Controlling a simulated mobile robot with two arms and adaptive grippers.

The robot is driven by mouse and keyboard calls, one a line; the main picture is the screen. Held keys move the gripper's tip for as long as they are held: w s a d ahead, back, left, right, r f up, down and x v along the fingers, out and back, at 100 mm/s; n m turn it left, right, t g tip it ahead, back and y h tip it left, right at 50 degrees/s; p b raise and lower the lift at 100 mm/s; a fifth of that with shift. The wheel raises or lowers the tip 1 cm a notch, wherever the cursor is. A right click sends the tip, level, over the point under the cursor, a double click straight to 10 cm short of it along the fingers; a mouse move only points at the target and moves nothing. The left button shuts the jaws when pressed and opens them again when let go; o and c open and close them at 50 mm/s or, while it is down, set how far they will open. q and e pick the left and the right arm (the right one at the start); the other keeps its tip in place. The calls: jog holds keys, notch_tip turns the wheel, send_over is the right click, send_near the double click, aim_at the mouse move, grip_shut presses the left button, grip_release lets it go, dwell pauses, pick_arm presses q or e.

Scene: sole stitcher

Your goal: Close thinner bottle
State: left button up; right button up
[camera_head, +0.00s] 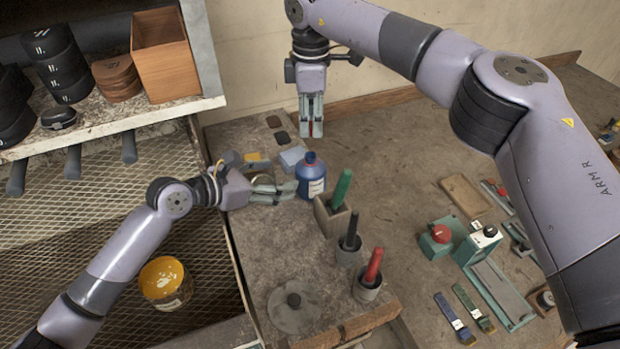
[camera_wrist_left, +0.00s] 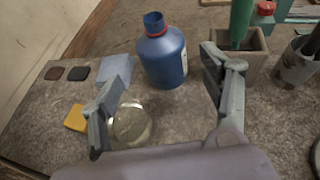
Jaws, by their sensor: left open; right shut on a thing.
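The blue thinner bottle (camera_head: 311,180) with a pale label stands upright on the bench. In the left wrist view the bottle (camera_wrist_left: 163,62) shows a narrow blue neck with a red ring. My left gripper (camera_head: 291,192) is open, low beside the bottle, its fingers pointing at it. In the left wrist view the spread fingers (camera_wrist_left: 165,70) have the bottle ahead between them. My right gripper (camera_head: 312,128) hangs pointing down, above and behind the bottle. It is shut on a small reddish thing mostly hidden by its fingers; I cannot tell if this is the cap.
A light blue block (camera_head: 292,157) and a yellow block (camera_wrist_left: 76,118) lie nearby. A box with a green-handled tool (camera_head: 342,190) stands right of the bottle. Pots with black (camera_head: 351,232) and red (camera_head: 374,266) handles stand nearer.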

aim_at(313, 169)
pick_arm(q)
jog(key=x, duration=1.1)
jog(key=shift+f, duration=0.2)
jog(key=shift+w+d, duration=0.1)
jog(key=shift+d, duration=0.1)
jog(key=shift+c, duration=0.5)
jog(key=c, duration=1.4)
pick_arm(e)
jog(key=shift+f, duration=2.45)
jog(key=shift+f, duration=0.1)
jog(key=shift+f, duration=0.8)
jog(key=shift+f, duration=0.55)
